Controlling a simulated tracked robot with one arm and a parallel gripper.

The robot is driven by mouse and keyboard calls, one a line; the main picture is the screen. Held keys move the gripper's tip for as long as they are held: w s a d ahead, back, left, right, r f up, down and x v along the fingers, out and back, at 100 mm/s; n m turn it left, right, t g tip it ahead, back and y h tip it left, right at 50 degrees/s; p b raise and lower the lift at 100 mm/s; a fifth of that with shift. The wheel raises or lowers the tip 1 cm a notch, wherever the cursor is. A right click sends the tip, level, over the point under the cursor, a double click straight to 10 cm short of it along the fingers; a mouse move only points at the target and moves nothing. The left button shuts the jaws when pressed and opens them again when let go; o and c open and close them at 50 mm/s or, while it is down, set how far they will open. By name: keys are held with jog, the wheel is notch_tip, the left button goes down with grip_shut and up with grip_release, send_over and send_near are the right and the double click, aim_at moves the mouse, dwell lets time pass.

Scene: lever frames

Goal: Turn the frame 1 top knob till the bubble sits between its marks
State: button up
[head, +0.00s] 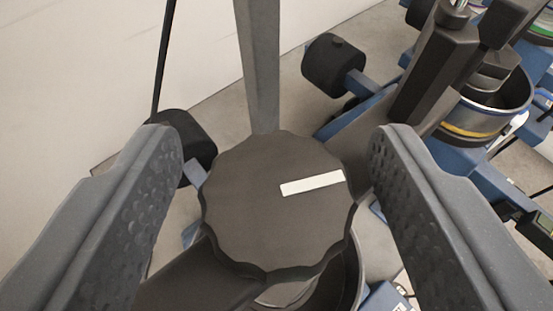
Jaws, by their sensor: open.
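A large dark knob (265,225) with a scalloped rim and a white bar mark (312,183) on its face sits in the middle of the head view. My gripper (273,150) is open, with one finger at the left of the knob and one at the right. Gaps show between the fingers and the knob's rim, so they appear apart from it. The white bar points toward the right and slightly up. I see no bubble or marks for it in this view, and no frame number is readable.
A grey post (260,65) rises just behind the knob. Black round feet (333,62) on blue legs stand on the floor beyond. A second blue frame with a dark column (432,75) and a ringed cylinder (485,115) stands at the right. A pale wall (85,65) fills the upper left.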

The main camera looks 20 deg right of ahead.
jog(key=shift+c, duration=0.4)
jog(key=c, duration=0.9)
